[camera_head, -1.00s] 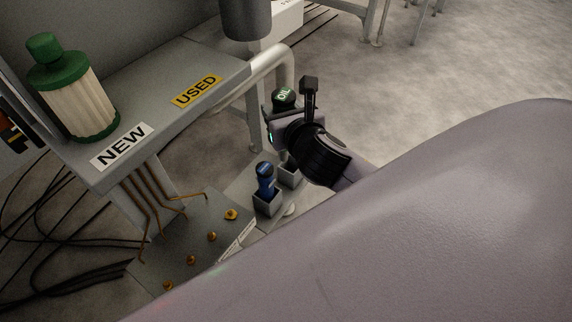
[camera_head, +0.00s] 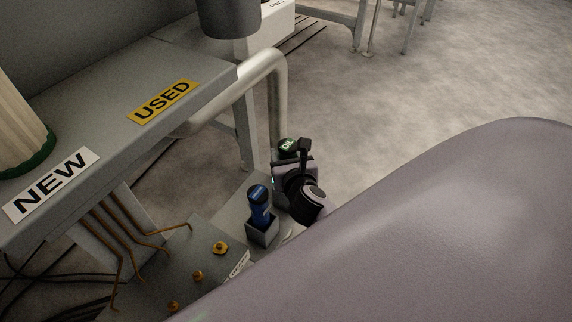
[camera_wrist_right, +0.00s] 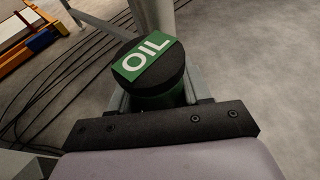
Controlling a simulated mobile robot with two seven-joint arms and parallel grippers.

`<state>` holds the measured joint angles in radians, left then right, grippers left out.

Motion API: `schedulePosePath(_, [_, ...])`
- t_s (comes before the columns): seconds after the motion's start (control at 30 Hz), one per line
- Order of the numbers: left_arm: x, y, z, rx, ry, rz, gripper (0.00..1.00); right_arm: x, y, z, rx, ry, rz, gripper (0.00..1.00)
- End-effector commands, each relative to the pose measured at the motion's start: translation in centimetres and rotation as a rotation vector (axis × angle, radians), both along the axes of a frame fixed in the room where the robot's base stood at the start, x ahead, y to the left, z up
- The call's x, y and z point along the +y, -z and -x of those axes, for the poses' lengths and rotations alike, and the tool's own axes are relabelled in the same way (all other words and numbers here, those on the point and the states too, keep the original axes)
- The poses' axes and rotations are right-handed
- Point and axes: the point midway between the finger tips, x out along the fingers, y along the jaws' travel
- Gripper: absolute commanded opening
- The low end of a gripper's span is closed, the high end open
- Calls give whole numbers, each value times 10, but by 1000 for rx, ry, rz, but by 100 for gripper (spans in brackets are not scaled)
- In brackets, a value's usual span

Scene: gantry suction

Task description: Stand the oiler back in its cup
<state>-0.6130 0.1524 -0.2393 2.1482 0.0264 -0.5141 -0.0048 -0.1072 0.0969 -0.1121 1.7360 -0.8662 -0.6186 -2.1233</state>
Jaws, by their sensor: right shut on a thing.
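The oiler shows as a round black cap with a green OIL label (camera_head: 288,146) in the head view. In the right wrist view the cap (camera_wrist_right: 150,65) sits above a short green stretch of body. My right gripper (camera_head: 283,168) is shut on the oiler below its cap and holds it about upright. It is low, just behind and right of the blue bottle. The oiler's lower end and its empty grey cup are hidden behind the gripper, so I cannot tell whether the oiler is inside the cup. My left gripper is not in view.
A blue bottle (camera_head: 259,205) stands in a grey square cup (camera_head: 262,232) close to my right gripper. A pale bent pipe (camera_head: 278,95) rises just behind. The shelf with NEW (camera_head: 50,185) and USED (camera_head: 163,101) labels is at left. Open floor lies right.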

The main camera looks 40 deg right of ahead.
Motion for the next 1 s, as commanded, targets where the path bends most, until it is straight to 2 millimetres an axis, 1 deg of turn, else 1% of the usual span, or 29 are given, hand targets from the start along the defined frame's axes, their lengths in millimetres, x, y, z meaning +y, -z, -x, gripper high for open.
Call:
schedulePosePath(0.2, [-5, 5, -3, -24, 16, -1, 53, 0, 28, 0, -1, 1, -2, 4])
schedulePosePath(0.27, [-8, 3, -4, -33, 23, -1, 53, 0, 34, 0, 0, 1, -1, 4])
schedulePosePath(0.4, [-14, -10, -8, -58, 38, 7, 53, 0, 35, 0, -3, -1, 0, 4])
schedulePosePath(0.47, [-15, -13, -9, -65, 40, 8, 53, 0, 34, 0, -3, -1, 0, 4])
schedulePosePath(0.7, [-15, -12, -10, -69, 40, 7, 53, 0, 39, 0, -2, -1, 0, 4])
schedulePosePath(0.73, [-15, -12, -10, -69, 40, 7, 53, 0, 39, 0, 0, 0, 0, 57])
schedulePosePath(0.77, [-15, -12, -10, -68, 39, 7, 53, 0, 39, 0, 0, 0, 0, 67])
schedulePosePath(0.8, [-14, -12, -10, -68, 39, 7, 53, 0, 39, 0, 1, 0, 0, 73])
schedulePosePath(1.0, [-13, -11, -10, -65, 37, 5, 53, 0, 39, 0, 0, 0, 0, 73])
